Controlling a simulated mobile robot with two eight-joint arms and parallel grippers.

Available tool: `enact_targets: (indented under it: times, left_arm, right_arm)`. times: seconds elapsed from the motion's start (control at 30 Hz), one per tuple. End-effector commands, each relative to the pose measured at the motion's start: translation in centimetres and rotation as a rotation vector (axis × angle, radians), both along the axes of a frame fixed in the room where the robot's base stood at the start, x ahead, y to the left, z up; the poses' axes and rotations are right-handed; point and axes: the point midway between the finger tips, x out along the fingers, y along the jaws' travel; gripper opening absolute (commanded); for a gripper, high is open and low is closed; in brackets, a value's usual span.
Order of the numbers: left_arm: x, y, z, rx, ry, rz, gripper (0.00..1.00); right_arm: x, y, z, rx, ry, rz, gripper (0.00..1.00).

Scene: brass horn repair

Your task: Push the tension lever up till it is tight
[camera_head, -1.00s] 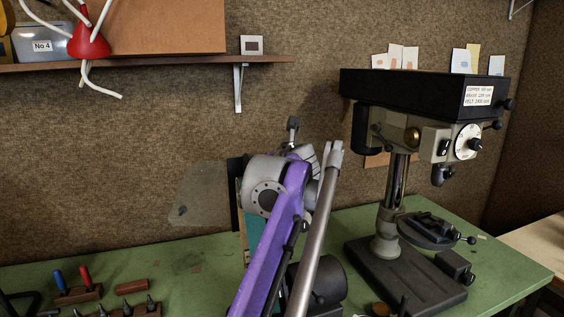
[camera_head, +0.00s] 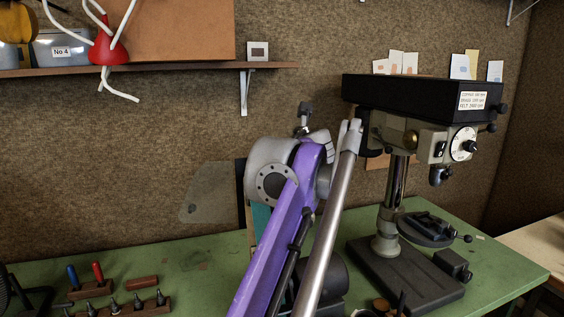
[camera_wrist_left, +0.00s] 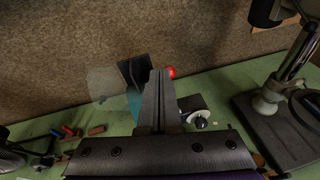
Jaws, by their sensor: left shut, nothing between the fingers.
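The belt machine shows in the left wrist view as a dark upright plate (camera_wrist_left: 133,70) with a teal belt (camera_wrist_left: 134,103) below it. In the head view my purple arm hides the gripper, the knob and most of the machine; a teal strip (camera_head: 261,216) shows. My right gripper is not identifiable.
A drill press (camera_head: 398,190) stands on the green bench (camera_head: 200,262) to the right. Tools in wooden blocks (camera_head: 92,290) sit at the left. A shelf (camera_head: 180,70) runs along the wall above. A clear sheet (camera_head: 208,192) stands left of the machine.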

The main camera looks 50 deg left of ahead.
Motion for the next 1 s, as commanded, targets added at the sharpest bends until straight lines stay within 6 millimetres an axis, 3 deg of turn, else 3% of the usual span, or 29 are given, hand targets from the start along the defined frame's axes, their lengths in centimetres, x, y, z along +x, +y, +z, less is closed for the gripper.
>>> enact_targets:
  times: [0.1,0.3,1.0]
  left_arm:
    - [-0.8,-1.2,2.2,0.0,-0.001,-0.002,0.0]
    - [-1.7,-2.3,4.4,-0.001,-0.001,-0.001,0.0]
    - [-1.9,-2.6,4.8,0.0,0.0,-0.001,0.0]
  right_arm:
    - [0.2,0.0,0.3,0.0,-0.003,0.0,0.5]
    - [0.3,0.0,0.5,0.0,-0.005,0.0,0.5]
    - [0.3,0.0,0.5,0.0,-0.005,0.0,0.5]
